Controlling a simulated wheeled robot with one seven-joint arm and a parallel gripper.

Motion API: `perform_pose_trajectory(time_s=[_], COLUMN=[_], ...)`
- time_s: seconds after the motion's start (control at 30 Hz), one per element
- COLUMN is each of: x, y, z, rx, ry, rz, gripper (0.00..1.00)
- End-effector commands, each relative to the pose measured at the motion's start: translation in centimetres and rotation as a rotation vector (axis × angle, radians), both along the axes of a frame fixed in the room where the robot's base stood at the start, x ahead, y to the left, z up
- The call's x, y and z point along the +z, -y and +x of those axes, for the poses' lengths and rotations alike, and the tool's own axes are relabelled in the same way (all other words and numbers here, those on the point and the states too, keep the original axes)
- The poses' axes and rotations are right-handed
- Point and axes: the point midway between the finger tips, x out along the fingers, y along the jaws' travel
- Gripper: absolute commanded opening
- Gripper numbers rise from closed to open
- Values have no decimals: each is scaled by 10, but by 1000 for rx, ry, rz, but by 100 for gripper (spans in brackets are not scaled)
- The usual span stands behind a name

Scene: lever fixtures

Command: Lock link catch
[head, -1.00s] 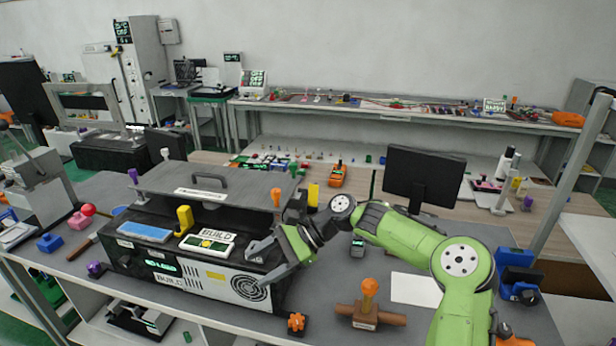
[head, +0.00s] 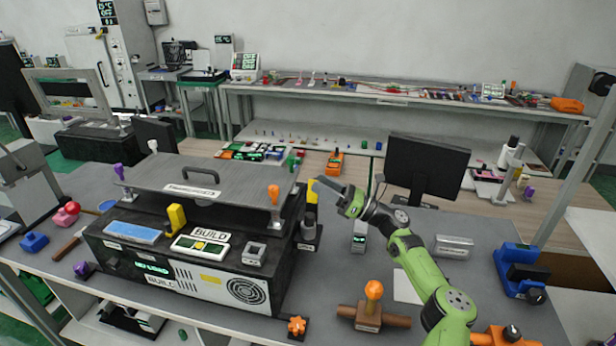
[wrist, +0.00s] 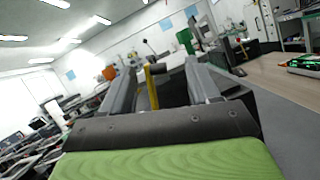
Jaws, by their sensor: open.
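A black box fixture (head: 185,275) stands on the grey table, with a hinged grey lid plate (head: 205,185) raised above it. At the box's back right corner stands a narrow upright yellow lever (head: 312,192) on a dark mount (head: 308,232); I cannot tell for sure that it is the link catch. My gripper (head: 328,184) is open beside the lever's upper part. In the wrist view a yellow bar (wrist: 152,88) with a dark top shows between my two grey fingers (wrist: 158,72). I cannot tell whether either finger touches it.
An orange knob (head: 274,193) and a purple knob (head: 119,171) stand at the lid's corners. A yellow lever (head: 176,218) and a grey square block (head: 254,253) sit on the box. A monitor (head: 427,165) stands right of my gripper.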

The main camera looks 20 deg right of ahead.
Motion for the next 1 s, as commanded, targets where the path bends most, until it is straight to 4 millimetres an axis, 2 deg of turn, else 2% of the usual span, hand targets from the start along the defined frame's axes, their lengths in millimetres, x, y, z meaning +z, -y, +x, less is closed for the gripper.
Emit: perform_pose_trajectory(time_s=[0.1, 0.2, 0.57, 0.9, 1.0], x=[10, 15, 19, 18, 18], y=[-20, -29, -35, -35, -35], z=[16, 25, 30, 30, 29], rx=[3, 1, 0, 0, 0], ry=[0, 0, 0, -1, 1], rz=[-2, -1, -1, -1, -2], gripper=[61, 61, 59, 7, 6])
